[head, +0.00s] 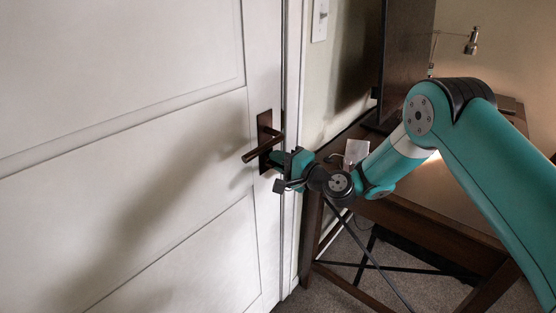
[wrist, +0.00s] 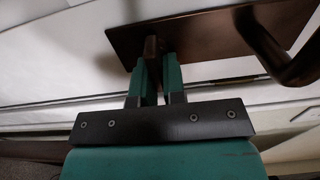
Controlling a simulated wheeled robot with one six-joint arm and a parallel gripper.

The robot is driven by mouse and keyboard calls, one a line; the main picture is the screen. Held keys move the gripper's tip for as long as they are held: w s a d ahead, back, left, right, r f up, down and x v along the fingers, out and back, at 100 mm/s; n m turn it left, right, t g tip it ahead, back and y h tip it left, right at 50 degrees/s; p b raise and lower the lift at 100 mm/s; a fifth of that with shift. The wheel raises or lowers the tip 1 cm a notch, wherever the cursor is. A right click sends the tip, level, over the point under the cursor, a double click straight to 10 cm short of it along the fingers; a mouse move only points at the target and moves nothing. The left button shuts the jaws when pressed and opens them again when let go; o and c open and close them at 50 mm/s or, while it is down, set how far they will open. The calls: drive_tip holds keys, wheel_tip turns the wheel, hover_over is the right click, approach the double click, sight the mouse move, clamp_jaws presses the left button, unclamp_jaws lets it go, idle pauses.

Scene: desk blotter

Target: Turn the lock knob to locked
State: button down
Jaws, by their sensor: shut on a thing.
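The lock knob (wrist: 151,48) is a small dark brown tab on a bronze door plate (wrist: 200,32), seen in the wrist view. My gripper (wrist: 155,75) has its two teal fingers closed around this tab, one on each side. In the head view my gripper (head: 277,158) is at the lower part of the plate (head: 265,122), just below and right of the lever handle (head: 260,149). The knob is hidden there behind my fingers. I cannot tell from its angle whether it is locked. The lever handle also shows at the right of the wrist view (wrist: 268,45).
The white panelled door (head: 130,130) fills the left of the head view and looks closed against its frame. A dark wooden desk (head: 430,225) stands at the right, under my arm, with a lamp (head: 471,43) behind. A light switch (head: 320,18) is on the wall.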

drive_tip(key=c, duration=1.2)
unclamp_jaws()
drive_tip(key=shift+d, duration=0.1)
drive_tip(key=b+v, duration=1.5)
drive_tip(key=v, duration=0.2)
drive_tip(key=shift+s+d, duration=0.1)
